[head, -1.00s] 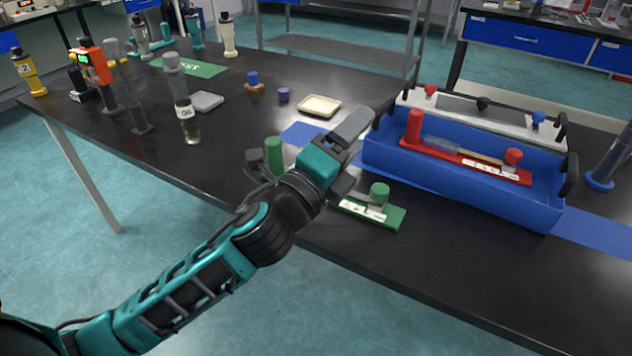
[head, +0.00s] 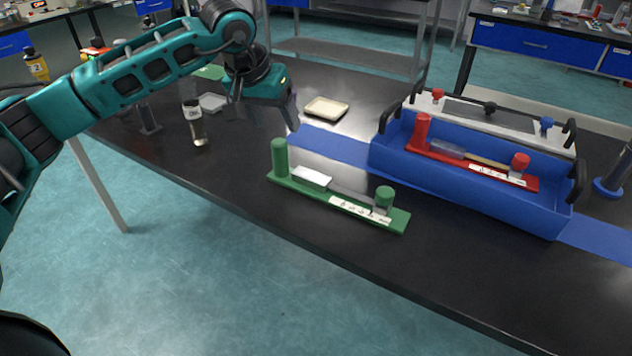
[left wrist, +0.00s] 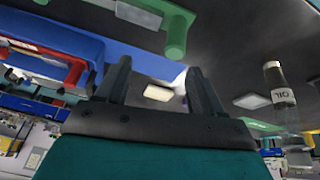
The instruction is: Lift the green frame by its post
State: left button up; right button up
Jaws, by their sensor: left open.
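The green frame (head: 322,199) lies flat on the black table in front of the blue tray. It has a tall green post (head: 280,158) at its left end and a shorter green knob (head: 384,197) at its right end, with white labels between. In the left wrist view the post (left wrist: 176,32) shows at the top, beyond the fingers. My left gripper (head: 266,115) is above the table, behind and a little left of the post, apart from it. In the left wrist view its two fingers (left wrist: 157,92) are spread with nothing between them. My right gripper is out of view.
A blue tray (head: 470,198) holds a red frame (head: 480,169), with a white-topped piece (head: 462,109) behind. An oil bottle (head: 195,125) stands left of my left gripper. A cream dish (head: 326,108) lies behind the frame. Bare table lies right of the frame.

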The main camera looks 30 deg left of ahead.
aim_at(277, 143)
pick_arm(q)
jog(key=shift+y, duration=0.4)
jog(key=f, duration=0.2)
jog(key=w+a+f, duration=0.1)
jog(key=f, duration=0.1)
jog(key=w+a+f, duration=0.1)
jog(key=f, duration=0.1)
jog(key=shift+w+b, duration=0.2)
jog(key=shift+b, duration=0.15)
jog(key=shift+x, duration=2.95)
jog(key=shift+c, duration=0.3)
jog(key=c, duration=1.2)
